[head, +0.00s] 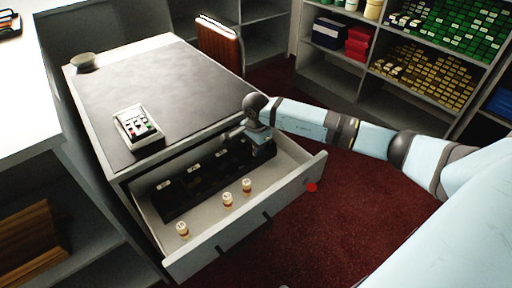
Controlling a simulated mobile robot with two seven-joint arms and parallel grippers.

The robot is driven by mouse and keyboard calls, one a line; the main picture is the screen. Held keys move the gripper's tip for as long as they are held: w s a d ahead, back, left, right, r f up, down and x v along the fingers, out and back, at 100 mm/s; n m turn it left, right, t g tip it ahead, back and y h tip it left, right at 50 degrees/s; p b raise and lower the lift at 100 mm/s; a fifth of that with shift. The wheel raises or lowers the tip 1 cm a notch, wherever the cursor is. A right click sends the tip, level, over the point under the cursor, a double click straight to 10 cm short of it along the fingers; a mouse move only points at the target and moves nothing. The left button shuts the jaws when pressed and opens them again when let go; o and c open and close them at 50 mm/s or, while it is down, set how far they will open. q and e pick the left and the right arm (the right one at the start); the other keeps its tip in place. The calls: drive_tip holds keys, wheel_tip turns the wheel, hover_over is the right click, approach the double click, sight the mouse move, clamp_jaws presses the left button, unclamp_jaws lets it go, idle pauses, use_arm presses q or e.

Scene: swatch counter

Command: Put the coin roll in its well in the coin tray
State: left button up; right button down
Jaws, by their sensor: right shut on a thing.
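The black coin tray (188,204) lies in the open drawer, with small pale labels along its back edge. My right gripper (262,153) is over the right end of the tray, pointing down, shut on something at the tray. The gripper hides what it holds, taken to be the coin roll, and I cannot tell how deep it sits in a well. Three other small cream and orange rolls stand upright on the drawer floor in front of the tray: one at left (182,230), one in the middle (228,199), one at right (247,186). My left gripper is out of view.
The drawer (215,247) is pulled out from a counter with a dark top (150,85). A card terminal (138,127) and a small bowl (84,61) stand on that top. A red dot (311,187) shows by the drawer's right front corner. Shelves stand behind.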

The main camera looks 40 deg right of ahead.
drive_tip(key=c, duration=0.9)
unclamp_jaws()
drive_tip(key=shift+f, duration=0.1)
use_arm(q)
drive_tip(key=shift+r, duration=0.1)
use_arm(e)
drive_tip(key=shift+r, duration=0.2)
wheel_tip(320, 180, up, 11)
drive_tip(key=shift+f+p, duration=0.2)
drive_tip(key=shift+p, duration=1)
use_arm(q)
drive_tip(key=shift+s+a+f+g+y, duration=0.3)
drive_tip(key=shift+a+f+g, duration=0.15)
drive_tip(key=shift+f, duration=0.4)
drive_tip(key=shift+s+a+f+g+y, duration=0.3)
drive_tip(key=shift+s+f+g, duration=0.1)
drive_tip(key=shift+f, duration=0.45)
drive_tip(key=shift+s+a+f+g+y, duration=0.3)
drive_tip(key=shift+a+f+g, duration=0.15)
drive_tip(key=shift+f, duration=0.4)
use_arm(e)
drive_tip(key=shift+r, duration=0.7)
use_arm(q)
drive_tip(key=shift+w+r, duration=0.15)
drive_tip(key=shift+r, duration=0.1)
